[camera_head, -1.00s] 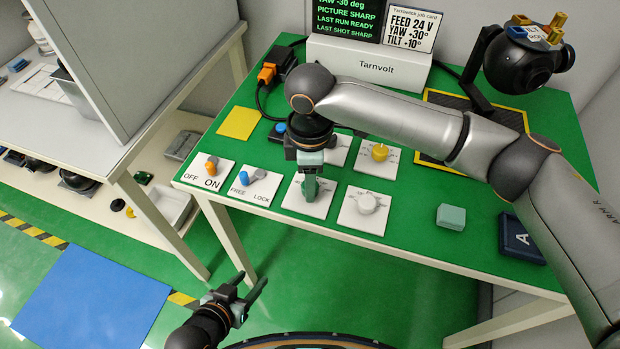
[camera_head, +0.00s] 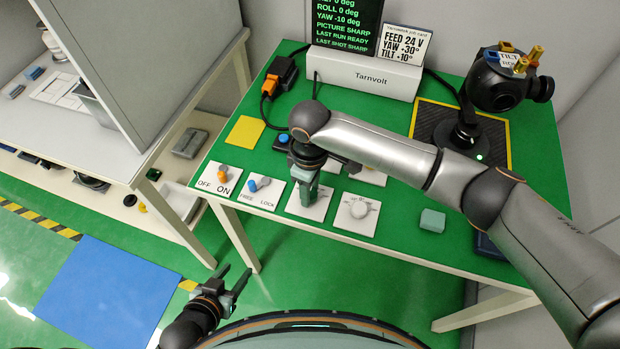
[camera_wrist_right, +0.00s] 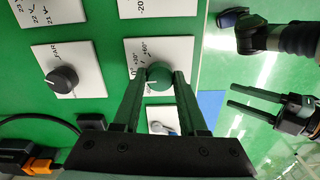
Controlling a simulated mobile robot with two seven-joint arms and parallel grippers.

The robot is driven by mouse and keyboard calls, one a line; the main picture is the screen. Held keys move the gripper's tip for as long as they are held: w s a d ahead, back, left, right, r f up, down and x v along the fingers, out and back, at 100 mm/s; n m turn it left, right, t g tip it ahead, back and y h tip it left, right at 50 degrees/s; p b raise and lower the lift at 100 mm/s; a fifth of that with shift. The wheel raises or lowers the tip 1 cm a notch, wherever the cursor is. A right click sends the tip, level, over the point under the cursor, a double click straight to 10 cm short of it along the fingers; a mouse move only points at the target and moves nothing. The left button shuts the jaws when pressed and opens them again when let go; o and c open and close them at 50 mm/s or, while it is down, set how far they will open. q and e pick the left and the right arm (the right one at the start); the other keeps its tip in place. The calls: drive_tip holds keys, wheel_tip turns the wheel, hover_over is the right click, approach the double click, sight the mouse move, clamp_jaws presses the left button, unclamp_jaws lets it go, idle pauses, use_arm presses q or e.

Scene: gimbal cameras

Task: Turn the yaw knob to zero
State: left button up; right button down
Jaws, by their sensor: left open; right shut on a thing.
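The right gripper (camera_head: 307,198) is shut on a knob and points down at its white plate (camera_head: 318,211). In the wrist view the round dark green knob (camera_wrist_right: 158,75) sits between the two fingers, and its plate (camera_wrist_right: 185,48) carries angle marks such as +30° and +60°. In the head view the gripper hides the knob. The display (camera_head: 345,24) reads ROLL 0 deg, YAW -10 deg, PICTURE SHARP. The gimbal camera (camera_head: 497,82) stands at the back right. The left gripper (camera_head: 237,282) is open and empty, off the table's front edge.
Left of the held knob are an orange ON/OFF switch (camera_head: 222,171) and a blue FREE/LOCK switch (camera_head: 262,184). A job card (camera_head: 404,44) reads YAW +30°. A teal block (camera_head: 432,220) lies at the front right.

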drive_tip(key=shift+m+p, duration=0.4)
drive_tip(key=shift+c, duration=2.2)
unclamp_jaws()
wheel_tip(320, 180, up, 13)
drive_tip(key=shift+f, duration=0.2)
drive_tip(key=shift+f, duration=0.1)
